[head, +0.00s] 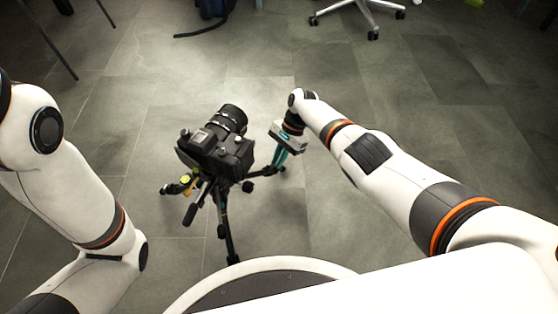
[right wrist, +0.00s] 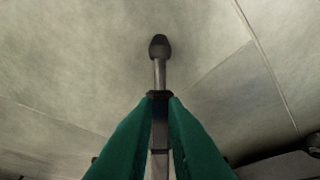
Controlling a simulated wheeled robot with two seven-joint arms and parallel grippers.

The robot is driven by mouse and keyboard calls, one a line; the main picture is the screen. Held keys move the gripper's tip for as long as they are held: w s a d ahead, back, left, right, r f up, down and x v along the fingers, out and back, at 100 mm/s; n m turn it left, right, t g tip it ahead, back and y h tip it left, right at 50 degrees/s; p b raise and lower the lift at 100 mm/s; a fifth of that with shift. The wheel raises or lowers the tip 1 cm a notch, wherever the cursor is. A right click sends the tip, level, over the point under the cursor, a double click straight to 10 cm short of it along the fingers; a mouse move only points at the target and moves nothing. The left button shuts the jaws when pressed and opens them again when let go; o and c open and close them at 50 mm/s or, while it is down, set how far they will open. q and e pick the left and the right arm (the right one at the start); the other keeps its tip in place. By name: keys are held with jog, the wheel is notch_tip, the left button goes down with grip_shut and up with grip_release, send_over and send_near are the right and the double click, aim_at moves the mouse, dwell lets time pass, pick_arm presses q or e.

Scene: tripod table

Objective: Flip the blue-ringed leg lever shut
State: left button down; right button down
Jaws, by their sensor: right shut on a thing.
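A black tripod (head: 224,222) stands on the floor with a black camera (head: 215,146) on its head. My right gripper (head: 279,160) reaches down at the tripod's right-hand leg, its teal fingers low beside that leg. In the right wrist view, the green fingers (right wrist: 161,98) are shut around a narrow part of a leg (right wrist: 159,74) with a dark rubber foot (right wrist: 159,46) beyond. A dark bluish band (right wrist: 160,108) shows between the fingers; the lever itself is mostly hidden by them. My left arm shows at the left, but its gripper is out of view.
A yellow-topped part (head: 186,180) sits by the tripod's left leg. A handle (head: 191,214) sticks out toward me. An office chair base (head: 360,14) and a dark bag (head: 213,10) are far back.

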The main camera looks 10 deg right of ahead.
dwell(0.4)
jog(key=c, duration=1.5)
grip_release()
jog(key=shift+o, duration=0.2)
jog(key=p+v, duration=0.5)
jog(key=v, duration=0.7)
jog(key=shift+w+d, duration=0.1)
